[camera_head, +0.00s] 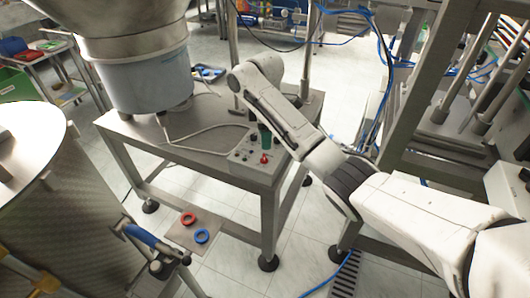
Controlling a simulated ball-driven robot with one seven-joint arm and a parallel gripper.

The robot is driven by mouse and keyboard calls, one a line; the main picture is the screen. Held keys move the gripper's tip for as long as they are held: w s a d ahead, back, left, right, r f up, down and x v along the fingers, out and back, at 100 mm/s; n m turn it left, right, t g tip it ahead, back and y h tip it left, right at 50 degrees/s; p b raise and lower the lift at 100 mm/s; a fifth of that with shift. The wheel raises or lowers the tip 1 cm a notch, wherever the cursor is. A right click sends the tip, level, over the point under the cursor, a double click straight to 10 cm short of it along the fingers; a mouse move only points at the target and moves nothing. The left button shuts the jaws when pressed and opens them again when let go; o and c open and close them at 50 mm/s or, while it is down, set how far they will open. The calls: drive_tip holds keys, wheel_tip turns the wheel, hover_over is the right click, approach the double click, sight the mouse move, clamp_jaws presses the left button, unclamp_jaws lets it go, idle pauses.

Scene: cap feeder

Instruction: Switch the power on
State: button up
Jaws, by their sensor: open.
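A small grey control box (243,164) sits on the front right corner of the metal feeder table. It has a red knob or button (264,158) on its face and a few small dark controls beside it. A dark green part (265,134) stands at the back of the box, close to my arm. Which control is the power switch is too small to tell.
The feeder bowl (150,75) stands on the left of the metal table (200,135), with a cable running to the box. A large metal drum (35,190) stands left; a machine frame (425,110) stands right.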

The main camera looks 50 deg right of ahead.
sight(264, 159)
wheel_tip(264, 159, down, 8)
drive_tip(key=shift+r, duration=0.1)
idle(0.4)
drive_tip(key=c, duration=1.1)
drive_tip(key=shift+o, duration=0.2)
